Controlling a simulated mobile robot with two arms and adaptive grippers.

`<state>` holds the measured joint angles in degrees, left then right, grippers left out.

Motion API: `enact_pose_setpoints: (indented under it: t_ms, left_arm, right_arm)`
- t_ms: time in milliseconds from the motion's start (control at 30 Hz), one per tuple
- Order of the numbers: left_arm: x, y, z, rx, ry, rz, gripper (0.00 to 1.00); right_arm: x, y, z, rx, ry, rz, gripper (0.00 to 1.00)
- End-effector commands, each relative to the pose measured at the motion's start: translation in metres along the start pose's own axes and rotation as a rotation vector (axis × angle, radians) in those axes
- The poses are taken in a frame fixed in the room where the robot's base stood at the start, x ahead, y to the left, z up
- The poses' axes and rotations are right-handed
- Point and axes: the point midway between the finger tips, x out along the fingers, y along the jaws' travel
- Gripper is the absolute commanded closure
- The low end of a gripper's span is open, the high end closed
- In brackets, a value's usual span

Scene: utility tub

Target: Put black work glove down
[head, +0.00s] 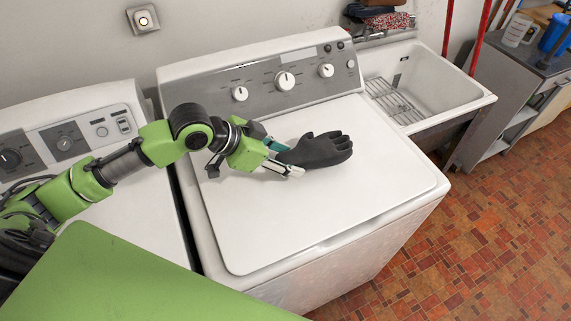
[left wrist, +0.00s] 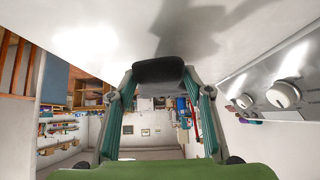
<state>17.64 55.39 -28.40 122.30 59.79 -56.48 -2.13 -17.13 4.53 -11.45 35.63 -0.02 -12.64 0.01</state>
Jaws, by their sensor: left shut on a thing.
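The black work glove (head: 320,150) is held over the white lid of the washing machine (head: 385,205), its fingers pointing right. My left gripper (head: 288,160) is shut on the cuff end of the glove. In the left wrist view the dark glove (left wrist: 158,71) lies between the fingertips, close to the white lid surface with a shadow on it. I cannot tell whether the glove touches the lid. My right gripper is not in view.
The control panel with knobs (head: 285,81) rises along the lid's back edge. A second white machine (head: 120,210) stands at left. A utility tub (head: 432,80) with a wire rack is at right. The front and right parts of the lid are clear.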

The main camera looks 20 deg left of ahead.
Motion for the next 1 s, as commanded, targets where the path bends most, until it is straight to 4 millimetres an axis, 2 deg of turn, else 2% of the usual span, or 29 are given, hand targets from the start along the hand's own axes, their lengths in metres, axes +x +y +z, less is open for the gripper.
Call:
enact_pose_setpoints:
  t_ms: [167, 400, 667, 700, 733, 1000]
  left_arm:
    - [0.008, -0.007, 0.005, -0.001, 0.000, 0.000, 0.75]
    - [0.028, -0.007, 0.026, -0.001, -0.001, 0.001, 0.75]
    - [0.030, -0.008, 0.028, 0.001, 0.000, -0.001, 0.75]
    - [0.030, -0.008, 0.028, 0.001, -0.001, -0.001, 0.43]
    - [0.030, -0.008, 0.028, 0.001, -0.001, -0.001, 0.36]
    - [0.029, -0.008, 0.027, 0.001, 0.000, -0.001, 0.36]
  right_arm:
    - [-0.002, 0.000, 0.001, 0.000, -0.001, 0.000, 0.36]
    - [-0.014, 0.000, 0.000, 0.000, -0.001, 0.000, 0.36]
    - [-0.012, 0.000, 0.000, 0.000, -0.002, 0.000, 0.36]
    - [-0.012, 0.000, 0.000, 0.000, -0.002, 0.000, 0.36]
    - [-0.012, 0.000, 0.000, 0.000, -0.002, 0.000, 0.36]
    - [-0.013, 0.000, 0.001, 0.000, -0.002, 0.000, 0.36]
